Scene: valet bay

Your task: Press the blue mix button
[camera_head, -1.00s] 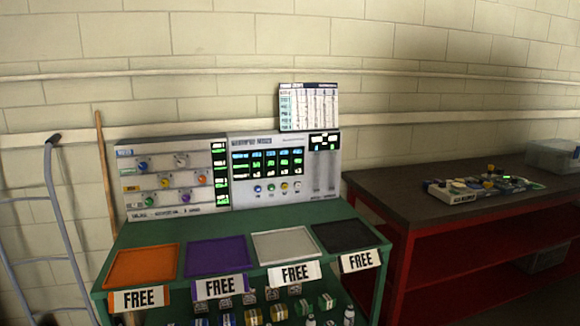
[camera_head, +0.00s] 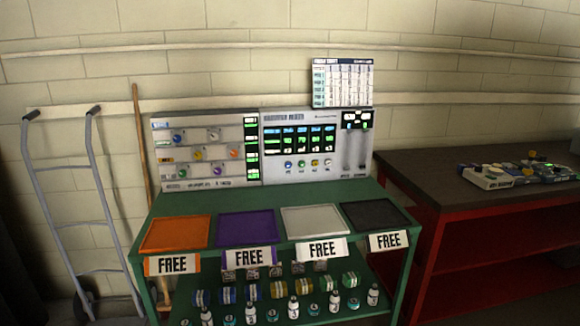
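The grey mixer panel (camera_head: 276,181) stands upright at the back of a green bench. Its display shows rows of lit blue and green readouts. Below the display is a row of small round buttons. The leftmost one looks like the blue button (camera_head: 288,164). To its right are a button of unclear bluish-green colour (camera_head: 301,164), a yellow button (camera_head: 314,163) and a pale button (camera_head: 327,162). The labels under them are too small to read. Neither of my grippers is in view, and nothing touches the panel.
The green bench (camera_head: 290,197) has orange, purple, grey and black trays along its front, each with a FREE sign. Bottles and boxes fill the shelf below. A knob panel (camera_head: 158,146) adjoins the mixer panel. A hand truck (camera_head: 70,165) stands left; a red workbench (camera_head: 420,190) stands right.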

